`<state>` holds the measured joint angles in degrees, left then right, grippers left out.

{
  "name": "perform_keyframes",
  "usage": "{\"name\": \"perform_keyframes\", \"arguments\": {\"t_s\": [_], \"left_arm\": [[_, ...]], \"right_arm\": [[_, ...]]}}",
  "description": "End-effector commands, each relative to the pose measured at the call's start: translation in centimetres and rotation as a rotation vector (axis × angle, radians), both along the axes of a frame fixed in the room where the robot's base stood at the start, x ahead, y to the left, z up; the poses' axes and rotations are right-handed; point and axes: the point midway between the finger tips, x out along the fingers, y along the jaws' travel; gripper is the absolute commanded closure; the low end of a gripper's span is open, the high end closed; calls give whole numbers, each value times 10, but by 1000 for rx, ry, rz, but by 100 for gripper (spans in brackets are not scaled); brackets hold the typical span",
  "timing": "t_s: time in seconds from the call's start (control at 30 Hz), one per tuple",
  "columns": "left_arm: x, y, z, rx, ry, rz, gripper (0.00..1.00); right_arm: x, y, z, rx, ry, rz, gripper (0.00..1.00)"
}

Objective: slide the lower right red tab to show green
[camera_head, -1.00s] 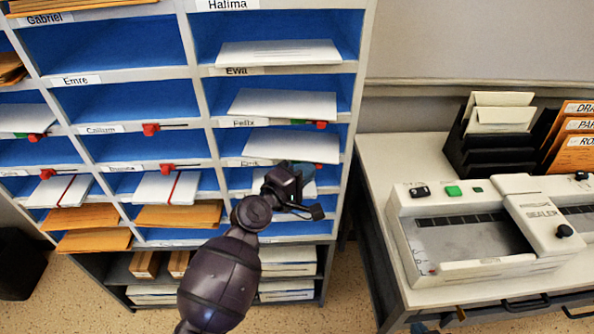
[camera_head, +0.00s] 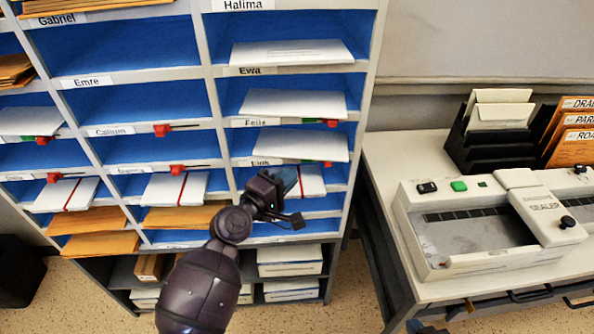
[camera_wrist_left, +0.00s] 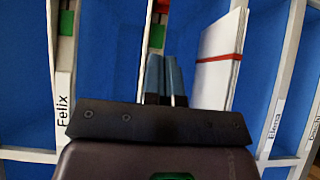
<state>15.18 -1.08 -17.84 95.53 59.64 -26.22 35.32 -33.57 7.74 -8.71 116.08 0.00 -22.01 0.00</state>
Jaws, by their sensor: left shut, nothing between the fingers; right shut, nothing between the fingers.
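The lower right red tab (camera_head: 328,163) sits on the shelf edge of the right column, below the Felix row, in the head view. It also shows as red in the left wrist view (camera_wrist_left: 157,38), and some green shows beside it. My left gripper (camera_head: 290,176) is shut and empty, just below and left of the tab in the head view. In the left wrist view its blue-grey fingertips (camera_wrist_left: 162,60) are close to the tab; contact cannot be told. My right gripper (camera_head: 424,327) shows only as a bluish tip at the bottom edge, shut and empty.
Other red tabs (camera_head: 162,130) are on the middle and left shelf edges. White papers (camera_head: 292,144) stick out of the right column, and a red-banded stack (camera_wrist_left: 218,65) lies beside my left fingers. A sealer (camera_head: 470,225) stands on the table at right.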

Motion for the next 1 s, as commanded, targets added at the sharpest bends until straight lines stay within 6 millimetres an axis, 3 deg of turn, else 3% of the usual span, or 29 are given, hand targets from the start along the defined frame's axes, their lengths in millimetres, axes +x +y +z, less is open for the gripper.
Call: {"name": "perform_keyframes", "arguments": {"t_s": [0.2, 0.4, 1.0], "left_arm": [[-29, 28, 0, 0, 0, -2, 100], [-45, 43, 1, 0, 0, -2, 100], [-49, 47, 1, -2, -1, -2, 100]], "right_arm": [[-2, -3, -3, -5, 8, -1, 100], [-2, -4, -4, -7, 10, 2, 100], [-2, -5, -2, -12, 6, 5, 100]]}}
